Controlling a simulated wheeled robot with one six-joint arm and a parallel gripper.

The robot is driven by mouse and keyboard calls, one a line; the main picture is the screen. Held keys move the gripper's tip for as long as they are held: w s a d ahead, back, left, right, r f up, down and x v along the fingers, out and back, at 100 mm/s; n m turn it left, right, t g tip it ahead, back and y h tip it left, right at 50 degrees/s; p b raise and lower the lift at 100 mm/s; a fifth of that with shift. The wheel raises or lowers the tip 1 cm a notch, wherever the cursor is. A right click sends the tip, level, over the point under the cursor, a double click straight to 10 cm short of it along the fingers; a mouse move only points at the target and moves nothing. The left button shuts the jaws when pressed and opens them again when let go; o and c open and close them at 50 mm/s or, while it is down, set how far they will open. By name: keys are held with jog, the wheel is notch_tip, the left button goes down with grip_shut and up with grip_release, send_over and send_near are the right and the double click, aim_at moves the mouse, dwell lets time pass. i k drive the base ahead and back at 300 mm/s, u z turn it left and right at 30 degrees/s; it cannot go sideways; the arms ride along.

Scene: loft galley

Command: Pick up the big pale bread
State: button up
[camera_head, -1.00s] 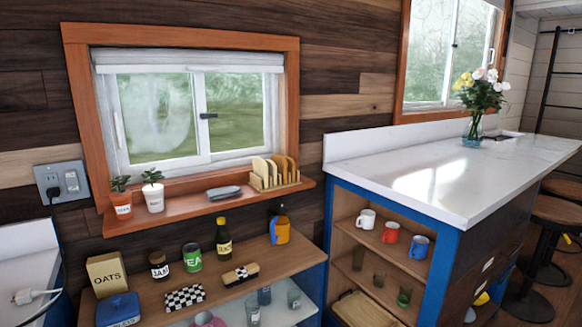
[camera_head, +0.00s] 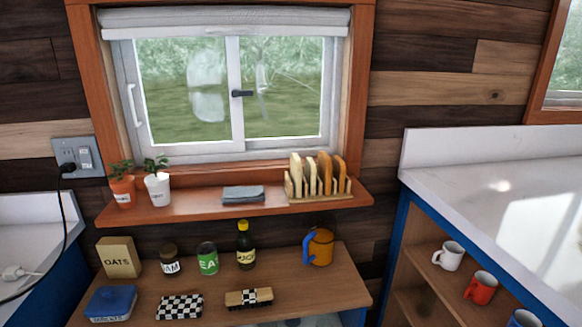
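Several bread slices stand upright in a wooden rack (camera_head: 320,196) at the right end of the window shelf. The leftmost slice is a tall pale bread (camera_head: 296,172). A shorter pale slice (camera_head: 312,177) stands to its right. Browner, toasted slices (camera_head: 340,174) stand further right, one of them tall. The slices partly overlap, and their lower edges are hidden by the rack. My gripper is not in view.
A folded grey cloth (camera_head: 243,194) and two potted plants (camera_head: 157,188) share the red-brown window shelf (camera_head: 215,211). Below, a wooden shelf holds an oats box (camera_head: 118,257), jars, a bottle (camera_head: 245,245) and an orange jug (camera_head: 319,246). A white counter (camera_head: 480,200) stands at right.

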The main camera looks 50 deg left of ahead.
aim_at(296, 165)
jog(key=u, duration=0.4)
jog(key=i, duration=0.65)
jog(key=u, duration=1.3)
jog(key=i, duration=0.7)
jog(key=u, duration=0.75)
